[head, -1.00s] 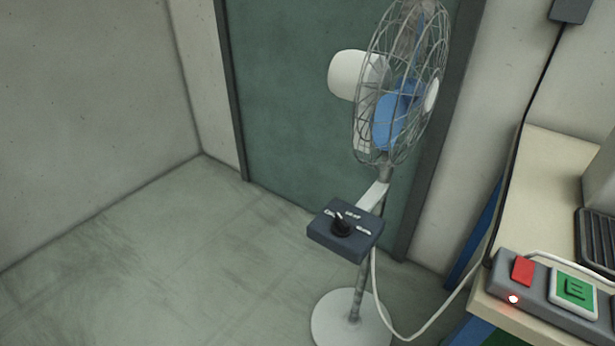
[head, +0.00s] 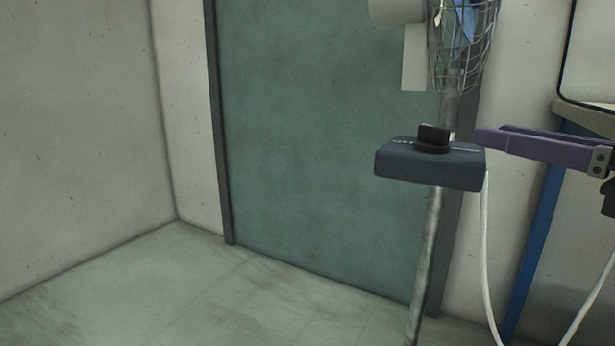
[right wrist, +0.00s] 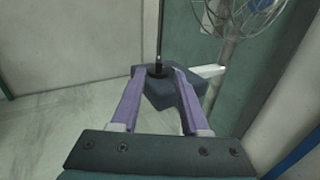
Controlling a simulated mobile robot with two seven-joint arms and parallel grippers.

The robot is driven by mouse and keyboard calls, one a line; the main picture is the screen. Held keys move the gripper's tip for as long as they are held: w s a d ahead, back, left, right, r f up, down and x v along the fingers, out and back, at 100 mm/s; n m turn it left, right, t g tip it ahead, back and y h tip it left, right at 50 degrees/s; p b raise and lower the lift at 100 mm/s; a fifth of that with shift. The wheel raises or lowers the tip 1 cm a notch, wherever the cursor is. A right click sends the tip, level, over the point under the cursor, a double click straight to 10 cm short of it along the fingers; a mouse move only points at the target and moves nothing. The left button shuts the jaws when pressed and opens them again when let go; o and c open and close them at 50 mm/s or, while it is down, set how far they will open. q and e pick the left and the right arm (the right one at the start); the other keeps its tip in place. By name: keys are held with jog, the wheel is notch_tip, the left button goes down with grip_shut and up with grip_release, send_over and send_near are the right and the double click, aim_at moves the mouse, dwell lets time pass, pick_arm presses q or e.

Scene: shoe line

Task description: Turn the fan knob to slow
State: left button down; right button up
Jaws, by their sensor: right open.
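The fan's dark blue control box (head: 425,168) is fixed to the fan's pole (head: 428,255), right of centre in the head view. A black knob (head: 433,135) stands on its top; its marks are too flat to read. The knob also shows in the right wrist view (right wrist: 156,71). My right gripper (head: 490,135) comes in from the right with purple fingers. It is open, its tips just right of the knob at about its height. In the right wrist view, the knob shows between the two fingertips, with no grip on it. My left gripper is not in view.
The fan's wire cage (head: 472,65) is above the box, cut off by the top edge. A white cable (head: 488,255) hangs right of the pole. A blue table leg (head: 537,240) stands at the right. The floor (head: 190,295) at left is clear, before a green door (head: 320,140).

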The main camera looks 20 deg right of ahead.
aim_at(449, 130)
jog(key=w+b, duration=0.2)
jog(key=w, duration=0.1)
jog(key=w+a+b, duration=0.1)
jog(key=w, duration=0.1)
jog(key=shift+f, duration=0.35)
jog(key=shift+w+r, duration=0.15)
jog(key=shift+w, duration=0.15)
jog(key=shift+w+a, duration=0.15)
jog(key=shift+w, duration=0.55)
jog(key=shift+w+r, duration=0.1)
jog(key=shift+w, duration=0.75)
jog(key=shift+w+a, duration=0.3)
jog(key=shift+w, duration=0.2)
